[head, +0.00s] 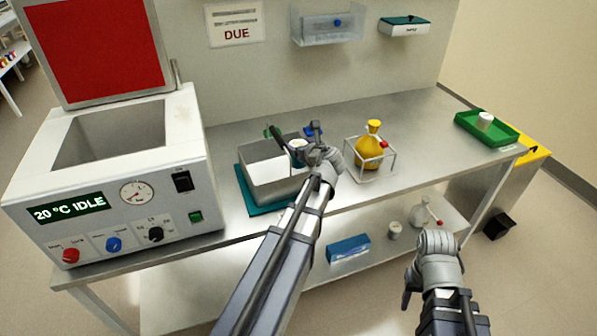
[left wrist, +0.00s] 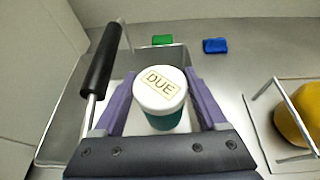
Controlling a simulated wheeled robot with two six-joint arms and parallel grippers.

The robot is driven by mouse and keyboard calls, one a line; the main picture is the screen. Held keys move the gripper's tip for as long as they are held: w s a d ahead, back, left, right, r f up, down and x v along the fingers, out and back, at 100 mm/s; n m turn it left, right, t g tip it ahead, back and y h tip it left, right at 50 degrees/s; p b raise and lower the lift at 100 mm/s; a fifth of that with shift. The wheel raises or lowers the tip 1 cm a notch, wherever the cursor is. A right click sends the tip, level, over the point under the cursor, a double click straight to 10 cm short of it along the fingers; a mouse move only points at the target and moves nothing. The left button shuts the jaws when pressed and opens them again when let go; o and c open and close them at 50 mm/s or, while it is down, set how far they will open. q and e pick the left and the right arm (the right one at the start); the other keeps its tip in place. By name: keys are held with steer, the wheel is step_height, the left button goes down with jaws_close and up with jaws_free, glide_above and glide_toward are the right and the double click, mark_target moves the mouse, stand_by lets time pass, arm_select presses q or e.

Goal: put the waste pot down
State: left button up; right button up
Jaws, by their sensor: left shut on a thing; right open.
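The waste pot (left wrist: 160,95) has a white lid marked DUE and a teal body. In the left wrist view it is upright between the purple fingers of my left gripper (left wrist: 158,110), which is shut on it. In the head view the pot's pale lid (head: 298,144) shows only in part behind my left gripper (head: 312,150). The pot appears over the far right part of an open metal basket (head: 262,178); whether its base touches anything is hidden. My right gripper (head: 435,245) is open and empty in front of the bench.
The basket, with a black handle (left wrist: 101,60), stands on a teal mat (head: 245,196). A yellow flask (head: 371,148) in a wire stand is to its right. A white bath (head: 120,190) is left. A green tray (head: 486,128) holds a white pot. Bare bench lies between flask and tray.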

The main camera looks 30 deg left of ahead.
arm_select(q)
steer(key=shift+f+b, duration=2.5)
steer(key=shift+f, duration=0.6)
steer(key=shift+r, duration=0.15)
steer(key=o, duration=1.2)
steer(key=shift+o, duration=0.2)
